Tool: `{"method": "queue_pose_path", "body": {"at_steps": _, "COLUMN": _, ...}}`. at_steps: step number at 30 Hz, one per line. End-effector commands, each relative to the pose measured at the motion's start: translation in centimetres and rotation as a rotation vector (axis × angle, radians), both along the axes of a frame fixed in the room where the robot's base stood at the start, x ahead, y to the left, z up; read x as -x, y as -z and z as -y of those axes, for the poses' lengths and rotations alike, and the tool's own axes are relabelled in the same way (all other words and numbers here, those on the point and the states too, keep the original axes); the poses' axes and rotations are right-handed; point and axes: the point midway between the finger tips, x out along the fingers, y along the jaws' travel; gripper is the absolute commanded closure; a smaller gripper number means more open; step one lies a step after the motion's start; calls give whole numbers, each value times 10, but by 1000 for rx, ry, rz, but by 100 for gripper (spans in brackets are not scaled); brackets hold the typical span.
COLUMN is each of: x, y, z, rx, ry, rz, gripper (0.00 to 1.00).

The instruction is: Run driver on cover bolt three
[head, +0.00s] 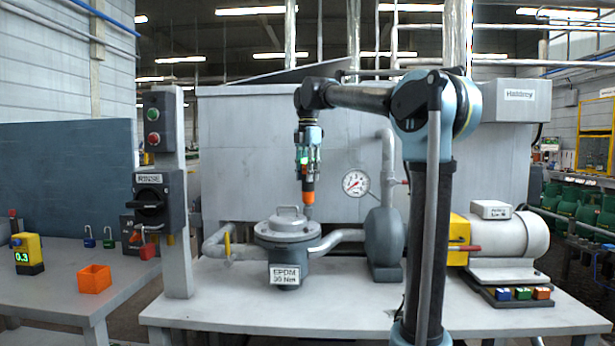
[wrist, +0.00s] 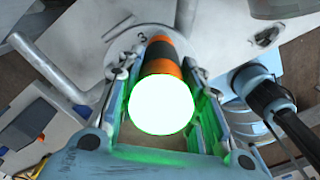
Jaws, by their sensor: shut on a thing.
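My gripper (head: 307,176) is shut on an orange and black driver (head: 308,197), which points straight down. In the wrist view my gripper's fingers (wrist: 157,78) stand on both sides of the driver (wrist: 162,60), whose near end glows white-green. The grey round cover (head: 287,226) with a handle sits on a housing labelled "EPDM 30 Nm". In the wrist view the mark "3" (wrist: 143,37) shows on the cover beside the driver. The bolt under the driver is hidden.
Pipes flank the housing, with a yellow-handled valve (head: 227,244) at left and a gauge (head: 356,183) behind right. A rinse switch post (head: 172,240) stands left. A motor (head: 510,240) stands right. An orange bin (head: 95,279) and yellow 0.3 device (head: 28,254) sit on the left table.

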Motion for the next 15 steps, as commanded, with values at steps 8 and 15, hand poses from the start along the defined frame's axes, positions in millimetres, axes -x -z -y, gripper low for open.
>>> {"method": "queue_pose_path", "body": {"at_steps": 8, "x": 0, "y": 2, "z": 0, "rx": 0, "ry": 0, "rz": 0, "gripper": 99}}
{"method": "queue_pose_path", "body": {"at_steps": 15, "x": 0, "y": 4, "z": 0, "rx": 0, "ry": 0, "rz": 0, "gripper": 99}}
